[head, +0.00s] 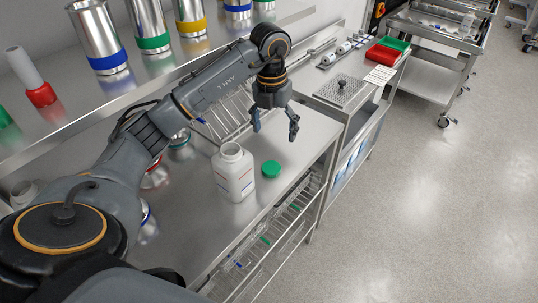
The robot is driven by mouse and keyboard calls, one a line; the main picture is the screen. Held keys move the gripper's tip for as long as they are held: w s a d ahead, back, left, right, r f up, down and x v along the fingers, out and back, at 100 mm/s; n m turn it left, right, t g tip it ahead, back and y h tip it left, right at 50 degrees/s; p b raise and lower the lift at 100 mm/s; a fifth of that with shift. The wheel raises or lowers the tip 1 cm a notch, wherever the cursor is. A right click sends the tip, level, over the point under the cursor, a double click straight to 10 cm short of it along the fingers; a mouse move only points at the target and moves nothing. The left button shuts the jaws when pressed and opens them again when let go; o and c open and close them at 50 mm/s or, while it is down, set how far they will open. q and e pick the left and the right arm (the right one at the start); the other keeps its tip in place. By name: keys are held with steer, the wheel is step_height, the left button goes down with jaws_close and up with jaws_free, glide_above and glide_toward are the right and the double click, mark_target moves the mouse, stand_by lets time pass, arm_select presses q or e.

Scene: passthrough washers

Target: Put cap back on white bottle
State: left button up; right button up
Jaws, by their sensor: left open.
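The white bottle (233,174) stands upright and uncapped on the steel counter, its round mouth facing up. A green cap (271,169) lies on the counter just right of the bottle, apart from it. My left gripper (275,133) is open and empty, pointing down. In the picture it is above and slightly right of the bottle and cap, and touches neither. My right gripper is not in view.
An upper shelf (110,102) with steel cylinders with coloured bands (98,38) runs along the left. A wire rack (222,117) is behind the bottle. Red (383,54) and green (394,43) trays sit farther back. The counter's right edge is close to the cap.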

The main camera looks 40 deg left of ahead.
arm_select(q)
steer(key=a, duration=0.2)
steer(key=p, duration=0.2)
glide_above(272, 166)
steer(key=shift+y, duration=0.3)
steer(key=f, duration=0.7)
steer(key=shift+s+a+f, duration=0.1)
steer(key=shift+s+a, duration=0.05)
steer(key=shift+a, duration=0.2)
steer(key=shift+f, duration=0.25)
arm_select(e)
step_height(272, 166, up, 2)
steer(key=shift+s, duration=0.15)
arm_select(q)
steer(key=f+p, duration=0.2)
steer(key=f, duration=0.2)
steer(key=shift+d+f+p, duration=0.25)
steer(key=shift+d+p, duration=0.15)
steer(key=shift+f, duration=0.35)
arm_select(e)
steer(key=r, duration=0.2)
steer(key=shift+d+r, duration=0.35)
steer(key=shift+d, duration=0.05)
